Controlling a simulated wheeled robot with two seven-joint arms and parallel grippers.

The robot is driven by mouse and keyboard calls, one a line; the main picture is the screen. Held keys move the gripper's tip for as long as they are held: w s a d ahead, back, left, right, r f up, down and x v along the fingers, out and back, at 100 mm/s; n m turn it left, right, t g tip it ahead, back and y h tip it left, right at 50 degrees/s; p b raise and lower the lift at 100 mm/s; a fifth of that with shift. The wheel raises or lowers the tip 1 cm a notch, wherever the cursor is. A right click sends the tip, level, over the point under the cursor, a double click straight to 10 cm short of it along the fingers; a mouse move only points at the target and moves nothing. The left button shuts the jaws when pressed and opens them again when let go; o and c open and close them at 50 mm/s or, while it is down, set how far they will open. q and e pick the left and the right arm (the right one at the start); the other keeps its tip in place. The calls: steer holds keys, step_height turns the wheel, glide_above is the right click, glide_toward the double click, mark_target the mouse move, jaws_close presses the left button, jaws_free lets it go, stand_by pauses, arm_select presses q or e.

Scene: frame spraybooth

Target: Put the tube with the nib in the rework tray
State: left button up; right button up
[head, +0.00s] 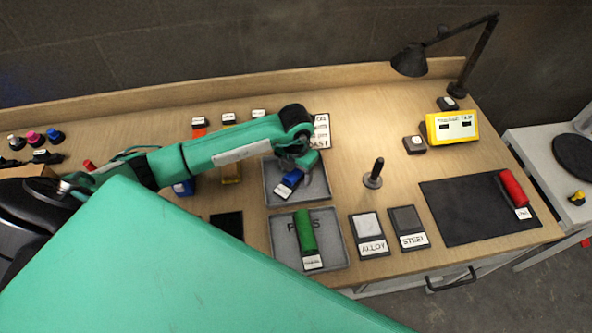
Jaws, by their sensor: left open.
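Three tubes with white tags show. A blue tube (289,181) lies tilted in the upper grey tray (318,190), whose lettering I cannot read. A red tube (513,187) lies at the right of a dark mat (455,215). I cannot make out a nib on any tube. My left gripper (303,162) is open over the upper tray, just above the blue tube; its fingertips are hard to see. My right gripper is out of view.
An upright dark peg (374,172) stands right of the trays. Plates labelled ALLOY (369,232) and STEEL (407,225) lie in front. A yellow meter (452,127) and a black lamp (410,60) stand at the back right. My teal body part covers the lower left.

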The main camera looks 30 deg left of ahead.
arm_select(q)
steer(key=shift+r, duration=0.2)
steer(key=shift+w+r, duration=0.1)
steer(key=shift+r, duration=0.1)
step_height(320, 180, up, 12)
steer(key=b, duration=0.3)
steer(key=shift+f, duration=0.25)
